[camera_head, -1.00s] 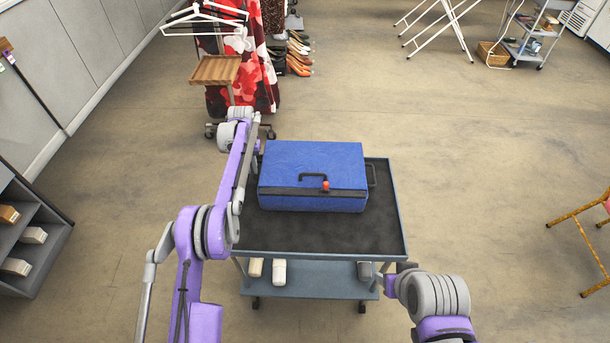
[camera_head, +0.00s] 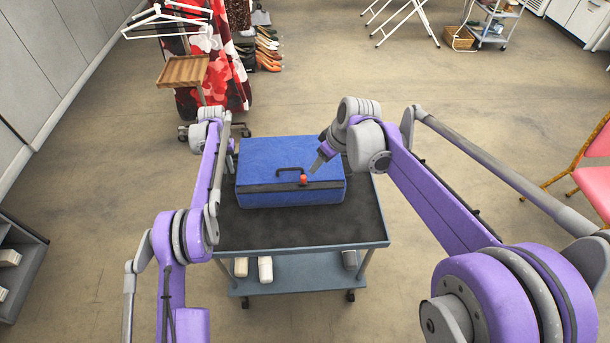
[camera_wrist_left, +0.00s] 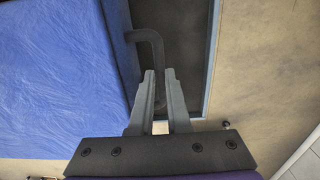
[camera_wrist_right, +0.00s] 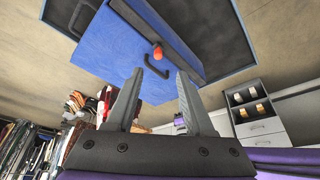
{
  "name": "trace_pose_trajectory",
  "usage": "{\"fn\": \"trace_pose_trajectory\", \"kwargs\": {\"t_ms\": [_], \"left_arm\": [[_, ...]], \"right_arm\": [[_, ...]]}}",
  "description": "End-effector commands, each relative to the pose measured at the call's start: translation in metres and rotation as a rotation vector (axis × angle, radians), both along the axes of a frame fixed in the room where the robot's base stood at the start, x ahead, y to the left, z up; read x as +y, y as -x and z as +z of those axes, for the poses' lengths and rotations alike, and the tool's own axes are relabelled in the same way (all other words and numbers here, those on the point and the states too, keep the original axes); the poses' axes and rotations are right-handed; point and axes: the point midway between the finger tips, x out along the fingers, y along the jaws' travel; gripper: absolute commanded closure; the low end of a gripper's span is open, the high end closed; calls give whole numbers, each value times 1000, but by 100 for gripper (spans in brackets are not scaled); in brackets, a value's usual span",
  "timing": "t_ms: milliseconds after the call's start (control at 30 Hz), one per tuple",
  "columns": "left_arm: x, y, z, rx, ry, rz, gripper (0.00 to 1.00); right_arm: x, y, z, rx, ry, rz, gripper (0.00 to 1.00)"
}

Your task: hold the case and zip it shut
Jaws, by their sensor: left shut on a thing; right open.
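The blue case (camera_head: 275,152) lies on a dark-topped trolley, with a black top handle (camera_head: 290,169). A dark zip band (camera_head: 262,188) runs along its near edge, with a red pull (camera_head: 303,179) right of the middle. My left gripper (camera_head: 234,152) is at the case's left side. The left wrist view shows its fingers (camera_wrist_left: 158,82) shut on a black side handle (camera_wrist_left: 150,42). My right gripper (camera_head: 317,168) is open, just above and beside the pull. In the right wrist view, the pull (camera_wrist_right: 158,52) shows ahead, between and beyond the fingertips (camera_wrist_right: 157,76).
The trolley top (camera_head: 300,232) is bare in front of the case; its lower shelf (camera_head: 310,275) holds pale items. A clothes rack with a wooden tray (camera_head: 183,71) stands behind at the left. A red chair (camera_head: 590,175) is at the right. The floor between is clear.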

Motion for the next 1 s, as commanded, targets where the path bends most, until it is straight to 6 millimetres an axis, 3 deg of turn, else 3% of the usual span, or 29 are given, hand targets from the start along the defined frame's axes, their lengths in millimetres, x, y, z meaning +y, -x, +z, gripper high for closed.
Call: {"fn": "trace_pose_trajectory", "kwargs": {"t_ms": [100,333,700,1000], "left_arm": [[-1,0,0,0,1,0,100],[-1,0,0,0,1,0,100],[-1,0,0,0,1,0,100],[-1,0,0,0,1,0,100]], "right_arm": [[6,-14,-6,1,-2,39,47],[13,-23,-23,1,-4,57,47],[32,-42,-89,0,-3,55,47],[40,-50,-117,0,-2,54,47]]}}
